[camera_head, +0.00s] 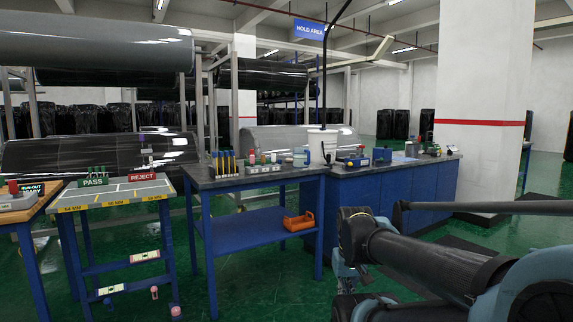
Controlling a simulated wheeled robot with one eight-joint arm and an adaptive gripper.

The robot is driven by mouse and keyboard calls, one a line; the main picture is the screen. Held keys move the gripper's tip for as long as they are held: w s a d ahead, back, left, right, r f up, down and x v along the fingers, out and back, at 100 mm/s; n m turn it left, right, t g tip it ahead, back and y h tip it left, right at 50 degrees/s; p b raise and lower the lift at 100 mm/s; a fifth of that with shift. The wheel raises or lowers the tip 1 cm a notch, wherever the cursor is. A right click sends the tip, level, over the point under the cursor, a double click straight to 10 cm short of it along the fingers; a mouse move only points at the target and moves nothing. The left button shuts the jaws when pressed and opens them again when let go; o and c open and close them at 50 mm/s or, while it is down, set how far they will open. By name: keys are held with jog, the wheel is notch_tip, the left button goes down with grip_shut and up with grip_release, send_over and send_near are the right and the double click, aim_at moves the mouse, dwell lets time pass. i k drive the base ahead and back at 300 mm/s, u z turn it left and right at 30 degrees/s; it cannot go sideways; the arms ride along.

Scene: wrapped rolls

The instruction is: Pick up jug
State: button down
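A small pale bluish container (301,157), which looks like the jug, stands on the dark top of the workbench (240,180). It is too small to make out a handle or spout for certain. A larger white tub (322,142) stands just to its right and behind. My gripper (347,282) hangs at the end of my arm in the lower middle-right, in front of the blue cabinets and well apart from the container. Its fingers are small and dark, so I cannot tell whether they are open.
Bottles, jars and small tools crowd the benchtop. An orange tote (298,222) sits on the blue lower shelf (250,232). A small table with PASS and REJECT signs (118,192) stands at left. A white pillar (483,110) rises at right. Green floor is open in front.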

aim_at(302, 155)
jog(key=z, duration=0.3)
jog(key=i, duration=2.8)
jog(key=u, duration=0.15)
